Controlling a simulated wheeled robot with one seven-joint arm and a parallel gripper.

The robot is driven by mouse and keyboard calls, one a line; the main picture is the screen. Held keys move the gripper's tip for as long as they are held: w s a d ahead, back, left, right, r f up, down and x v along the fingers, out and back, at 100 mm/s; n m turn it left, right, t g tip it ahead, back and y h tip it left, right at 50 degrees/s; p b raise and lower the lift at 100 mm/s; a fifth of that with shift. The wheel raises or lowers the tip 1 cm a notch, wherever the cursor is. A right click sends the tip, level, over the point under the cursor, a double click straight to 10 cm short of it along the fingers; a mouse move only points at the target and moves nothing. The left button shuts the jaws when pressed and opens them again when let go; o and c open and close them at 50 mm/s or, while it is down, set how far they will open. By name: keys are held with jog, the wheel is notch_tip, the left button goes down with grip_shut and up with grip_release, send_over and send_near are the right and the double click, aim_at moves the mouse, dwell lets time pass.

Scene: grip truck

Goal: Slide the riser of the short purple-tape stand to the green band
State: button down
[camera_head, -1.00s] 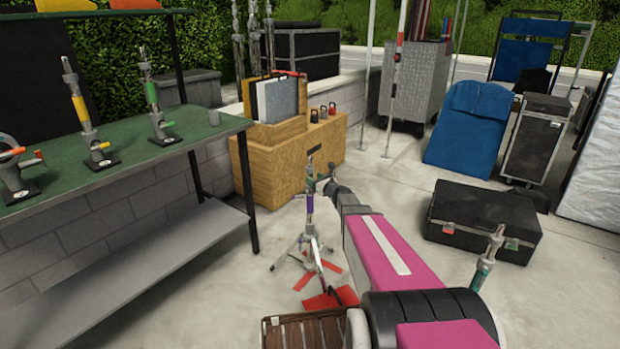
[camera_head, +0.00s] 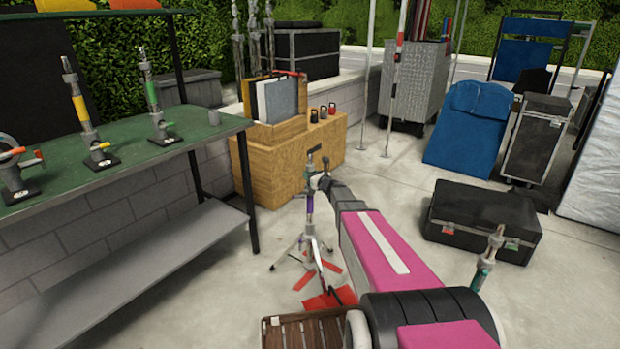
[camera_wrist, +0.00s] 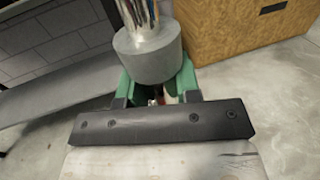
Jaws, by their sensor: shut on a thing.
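The short purple-tape stand (camera_head: 310,204) stands upright on spread silver legs beyond the end of my arm, with a short dark crosspiece at its top. My gripper (camera_head: 320,183) is at the upper part of this stand, above the purple tape. In the wrist view, the green fingers of my gripper (camera_wrist: 156,88) are shut on the stand's riser, at or just under a grey cylindrical part (camera_wrist: 148,58) with a shiny tube above it. The cylinder hides most of the grip. I cannot make out the green band clearly.
A green-topped workbench (camera_head: 150,160) with small clamp stands is at left. A wooden cabinet (camera_head: 290,160) is behind the stand. Red floor marks (camera_head: 328,299) lie near its legs. A black case (camera_head: 480,222) and a teal-banded stand (camera_head: 485,272) are at right.

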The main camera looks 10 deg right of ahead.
aim_at(312, 165)
notch_tip(312, 165, up, 5)
jog(key=shift+r, duration=0.1)
dwell(0.3)
jog(key=c, duration=0.8)
grip_release()
jog(key=shift+s, duration=0.1)
jog(key=v, duration=1)
jog(key=shift+s+d, duration=0.2)
jog(key=shift+s, duration=0.1)
